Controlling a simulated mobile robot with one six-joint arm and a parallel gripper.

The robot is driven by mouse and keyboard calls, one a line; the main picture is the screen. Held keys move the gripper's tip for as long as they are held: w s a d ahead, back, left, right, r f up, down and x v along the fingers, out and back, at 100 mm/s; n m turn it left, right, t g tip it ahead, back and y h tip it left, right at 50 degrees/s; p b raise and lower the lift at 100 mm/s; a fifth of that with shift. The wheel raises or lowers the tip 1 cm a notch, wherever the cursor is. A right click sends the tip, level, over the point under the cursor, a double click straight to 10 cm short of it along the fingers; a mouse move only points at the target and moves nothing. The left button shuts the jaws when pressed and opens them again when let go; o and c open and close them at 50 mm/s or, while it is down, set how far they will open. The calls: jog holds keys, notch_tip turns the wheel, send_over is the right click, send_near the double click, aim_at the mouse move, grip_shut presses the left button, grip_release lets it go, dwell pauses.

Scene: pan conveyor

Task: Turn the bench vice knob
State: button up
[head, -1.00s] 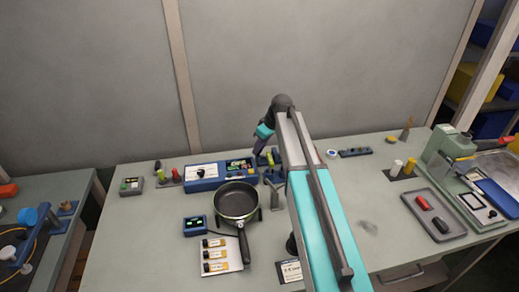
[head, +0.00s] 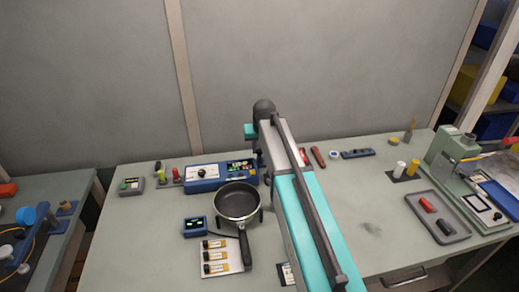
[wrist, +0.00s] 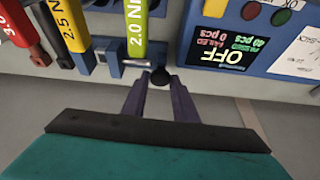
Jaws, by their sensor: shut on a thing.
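In the wrist view the knob (wrist: 160,79) is a small dark ball beside the end of a silver bar (wrist: 137,64). The bar comes out of a blue fixture (wrist: 112,55), which looks like the bench vice. My gripper (wrist: 159,72) has its two purple fingers closed in around the knob, one on each side. In the head view my arm hides most of the vice, the knob and the fingertips.
Red, yellow and green torque tools (wrist: 135,28) stand close by. A control box (wrist: 215,35) with an OFF display is to their right. In the head view a pan (head: 237,200) stands in front of a blue panel (head: 205,177).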

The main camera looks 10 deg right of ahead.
jog(key=m, duration=0.2)
jog(key=m+h, duration=0.1)
jog(key=m, duration=0.1)
jog(key=m+h+b, duration=0.1)
jog(key=m, duration=0.1)
jog(key=shift+w+a+g, duration=0.15)
jog(key=shift+a+g, duration=0.15)
jog(key=m, duration=0.2)
jog(key=m+g+h+b, duration=0.1)
jog(key=m, duration=0.1)
jog(key=m+g+h, duration=0.1)
jog(key=m, duration=0.1)
jog(key=shift+w+a+f+b, duration=0.1)
jog(key=shift+w+a+b, duration=0.1)
jog(key=shift+w+b, duration=0.1)
jog(key=m, duration=0.2)
jog(key=m+g+b, duration=0.1)
jog(key=m, duration=0.1)
jog(key=m+g, duration=0.1)
jog(key=m, duration=0.1)
jog(key=shift+w+m+b, duration=0.25)
jog(key=shift+m+b, duration=0.1)
jog(key=shift+m, duration=0.05)
jog(key=m+g, duration=0.1)
jog(key=m, duration=0.1)
jog(key=m+g+b, duration=0.1)
jog(key=m, duration=0.2)
jog(key=shift+w+m+y, duration=0.15)
jog(key=shift+m+y, duration=0.15)
jog(key=shift+g, duration=0.3)
